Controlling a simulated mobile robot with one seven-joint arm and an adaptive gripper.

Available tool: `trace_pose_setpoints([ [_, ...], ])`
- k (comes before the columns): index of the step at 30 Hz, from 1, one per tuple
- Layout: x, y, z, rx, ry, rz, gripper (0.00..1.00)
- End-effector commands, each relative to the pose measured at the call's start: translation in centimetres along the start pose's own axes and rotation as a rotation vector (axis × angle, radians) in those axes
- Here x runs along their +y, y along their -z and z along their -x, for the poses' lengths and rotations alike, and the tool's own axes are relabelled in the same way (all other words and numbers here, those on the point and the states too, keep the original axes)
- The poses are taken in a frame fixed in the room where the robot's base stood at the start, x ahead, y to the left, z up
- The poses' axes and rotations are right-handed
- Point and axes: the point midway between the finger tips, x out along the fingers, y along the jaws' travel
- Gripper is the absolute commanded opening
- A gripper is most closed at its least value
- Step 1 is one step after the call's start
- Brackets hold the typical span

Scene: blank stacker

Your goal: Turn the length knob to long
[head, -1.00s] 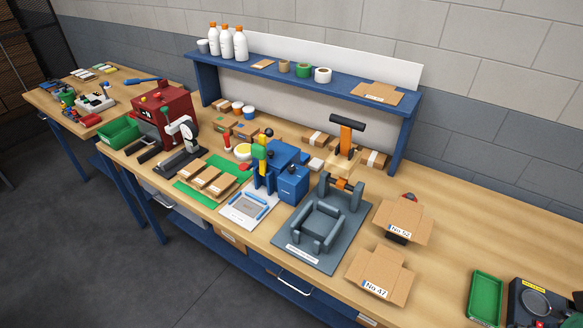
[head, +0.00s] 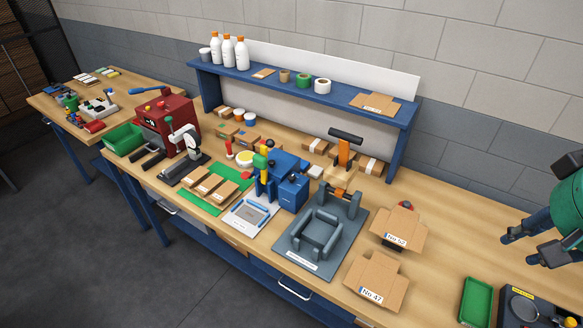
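I cannot make out a knob marked for length at this size. A blue machine (head: 292,192) stands at the middle of the bench, with a small dark knob-like part (head: 293,180) on its top and a yellow and green post (head: 261,165) at its left. A grey cradle fixture (head: 318,235) stands just right of it, with an orange post and black crossbar (head: 345,137) behind. My gripper (head: 518,250) is at the right edge in the head view, above the bench, with its dark fingers apart and nothing between them. It is well away from the blue machine and the fixture.
Cardboard blanks marked No 52 (head: 405,221) and No 47 (head: 385,275) lie between the fixture and my gripper. A green tray (head: 477,300) and a dark device (head: 525,305) are at the lower right. A red machine (head: 168,120) and a blue shelf (head: 300,84) stand farther off.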

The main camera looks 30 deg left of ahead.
Motion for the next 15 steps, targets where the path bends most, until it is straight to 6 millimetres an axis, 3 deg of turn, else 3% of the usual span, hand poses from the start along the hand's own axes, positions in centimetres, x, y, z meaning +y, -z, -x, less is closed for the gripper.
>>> trace_pose_setpoints([
  [3, -1.4, 3.5, 0.5, -0.023, 0.016, 0.049, 0.31],
  [15, -7.2, 13.5, 0.1, -0.088, 0.063, 0.212, 0.31],
])
